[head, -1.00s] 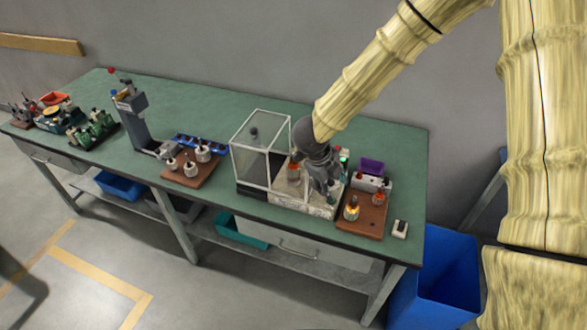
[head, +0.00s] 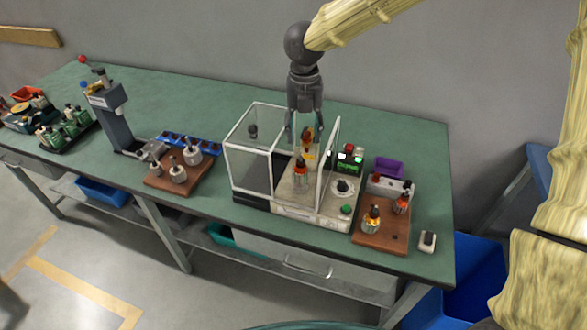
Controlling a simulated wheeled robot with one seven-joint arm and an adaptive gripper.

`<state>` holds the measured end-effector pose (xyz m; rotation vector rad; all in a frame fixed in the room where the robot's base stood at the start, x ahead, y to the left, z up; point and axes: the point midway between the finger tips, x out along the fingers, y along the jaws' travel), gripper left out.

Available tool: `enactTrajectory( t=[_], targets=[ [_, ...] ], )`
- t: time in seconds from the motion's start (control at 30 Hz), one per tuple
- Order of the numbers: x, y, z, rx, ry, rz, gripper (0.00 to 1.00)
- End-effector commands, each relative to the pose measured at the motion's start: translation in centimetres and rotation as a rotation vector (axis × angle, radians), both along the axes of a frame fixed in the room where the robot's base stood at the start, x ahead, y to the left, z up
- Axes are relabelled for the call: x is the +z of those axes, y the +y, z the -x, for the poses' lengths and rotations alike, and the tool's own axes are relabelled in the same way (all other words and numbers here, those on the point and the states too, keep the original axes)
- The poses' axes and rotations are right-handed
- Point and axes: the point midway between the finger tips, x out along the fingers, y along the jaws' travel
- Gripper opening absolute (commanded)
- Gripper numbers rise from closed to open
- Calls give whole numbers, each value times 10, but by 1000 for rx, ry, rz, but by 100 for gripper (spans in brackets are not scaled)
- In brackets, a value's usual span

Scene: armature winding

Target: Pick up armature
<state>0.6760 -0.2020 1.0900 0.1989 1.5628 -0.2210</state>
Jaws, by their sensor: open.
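An armature with orange-copper windings and a dark top (head: 301,172) stands upright in the winding machine (head: 310,209), beside its clear guard. Another orange piece (head: 308,143) shows just behind and above it. My gripper (head: 305,136) points down over the machine with its fingers apart, one on each side of the rear orange piece. I cannot tell whether the fingers touch it. Two more copper-wound armatures, a front one (head: 372,220) and a rear one (head: 402,203), stand on the brown board (head: 372,239) at the right.
The clear guard box (head: 249,160) has posts close to my gripper. A green display (head: 349,162) and a purple bin (head: 389,168) stand at the right. A brown tray (head: 157,184) with several grey parts lies left. The green table (head: 220,108) is clear behind.

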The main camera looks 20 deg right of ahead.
Motion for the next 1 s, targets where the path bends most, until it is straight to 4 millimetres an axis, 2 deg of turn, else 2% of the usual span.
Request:
enactTrajectory(
  t=[0.17,0.43,0.77,1.0],
  targets=[
    [-6,5,-1,-18,1,-14,48],
    [-42,10,-2,-11,5,-12,48],
    [-63,8,0,-12,3,-12,48],
    [-93,9,2,-13,3,-11,48]
  ],
)
